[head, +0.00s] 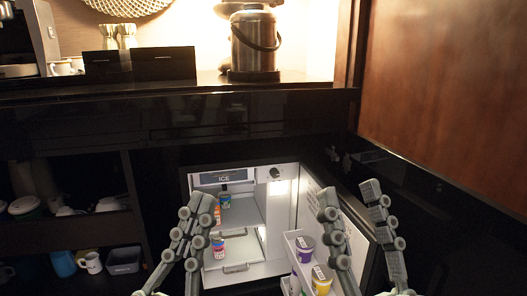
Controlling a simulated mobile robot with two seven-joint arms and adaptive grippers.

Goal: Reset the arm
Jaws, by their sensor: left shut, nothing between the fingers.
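My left gripper (202,199) is in front of the left part of the open mini fridge (272,219) in the head view. Its fingers are together and hold nothing. My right gripper (349,189) is at the right, in front of the fridge's open door (318,205). Its two fingers are apart and nothing shows between them. The fingers hide parts of the fridge's left wall and of the door.
The fridge holds a small cup (218,248) and a dark can (225,200). Purple and yellow cups (321,280) sit in the door rack. A wooden panel (450,90) fills the upper right. A counter (300,91) with a metal flask (254,45) runs above.

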